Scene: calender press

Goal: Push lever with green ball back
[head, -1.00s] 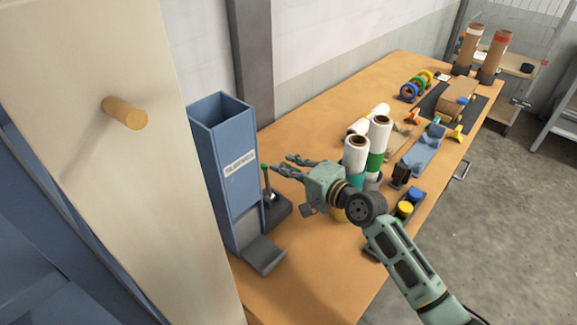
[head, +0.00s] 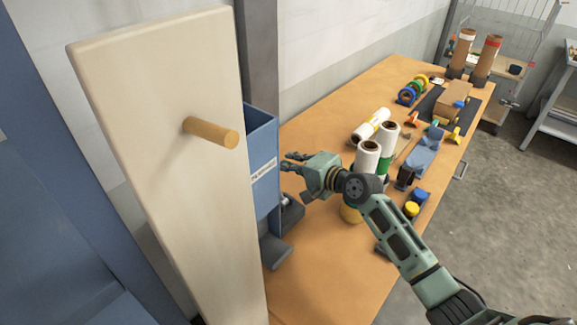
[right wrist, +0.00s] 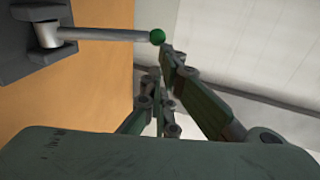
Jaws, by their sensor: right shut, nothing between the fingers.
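The lever (right wrist: 105,35) shows in the right wrist view as a pale metal rod ending in a green ball (right wrist: 157,37). Its grey mount is at the upper left of that view. In the head view the lever's dark base (head: 292,212) stands beside the blue box, and I cannot make out the ball there. My right gripper (head: 288,162) is shut and empty, above the lever base. In the right wrist view its fingertips (right wrist: 160,62) are right by the ball; I cannot tell whether they touch it. My left gripper is not in view.
A tall pale panel with a wooden peg (head: 212,132) hides much of the blue box (head: 264,150). On the wooden table (head: 315,265) stand white rolls (head: 368,160), tape rings (head: 410,92) and small parts to the right. The table's front left is clear.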

